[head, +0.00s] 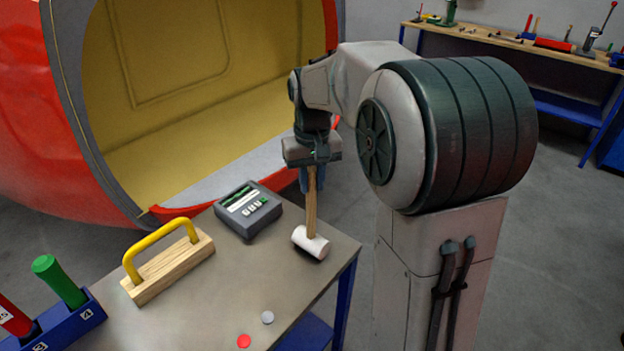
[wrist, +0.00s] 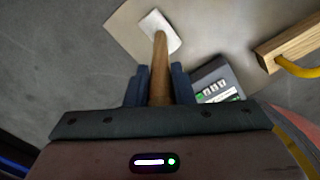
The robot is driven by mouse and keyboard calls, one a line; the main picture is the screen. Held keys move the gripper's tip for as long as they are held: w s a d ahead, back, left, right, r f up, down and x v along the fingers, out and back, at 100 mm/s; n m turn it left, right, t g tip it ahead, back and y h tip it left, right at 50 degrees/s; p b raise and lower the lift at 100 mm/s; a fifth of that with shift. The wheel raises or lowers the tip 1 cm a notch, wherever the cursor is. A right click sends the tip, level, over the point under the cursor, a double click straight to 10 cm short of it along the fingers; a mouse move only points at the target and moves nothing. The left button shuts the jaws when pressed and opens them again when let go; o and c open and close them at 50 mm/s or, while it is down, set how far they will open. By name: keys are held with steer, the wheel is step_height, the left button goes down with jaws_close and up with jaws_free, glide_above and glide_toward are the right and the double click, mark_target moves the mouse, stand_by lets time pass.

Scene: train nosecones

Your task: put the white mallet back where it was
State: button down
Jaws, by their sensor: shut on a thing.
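The white mallet (head: 311,242) hangs head-down from my gripper (head: 312,170), at the right end of the grey table (head: 190,300). My gripper is shut on its wooden handle, which points up. The white head is at or just above the tabletop; I cannot tell whether it touches. In the wrist view the handle runs between the two blue fingers of my gripper (wrist: 160,85), and the white head (wrist: 160,32) shows beyond them over the table. Near the table's front edge lie a red disc (head: 244,341) and a white disc (head: 267,318).
A grey device (head: 248,212) with a display stands just left of the mallet. A wooden block with a yellow handle (head: 168,262) lies further left. A blue rack (head: 62,325) holds red-handled and green-handled tools. The big red nosecone (head: 60,120) is behind the table.

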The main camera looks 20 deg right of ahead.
steer(key=shift+f, duration=0.15)
steer(key=shift+f, duration=0.2)
steer(key=c, duration=1.3)
jaws_free()
steer(key=shift+o, duration=0.2)
step_height(320, 180, up, 12)
steer(key=shift+r, duration=0.15)
steer(key=s+f+t, duration=0.1)
steer(key=s+f, duration=0.5)
steer(key=s, duration=0.4)
steer(key=s+f+t, duration=0.2)
steer(key=s+f, duration=0.5)
steer(key=s, duration=0.4)
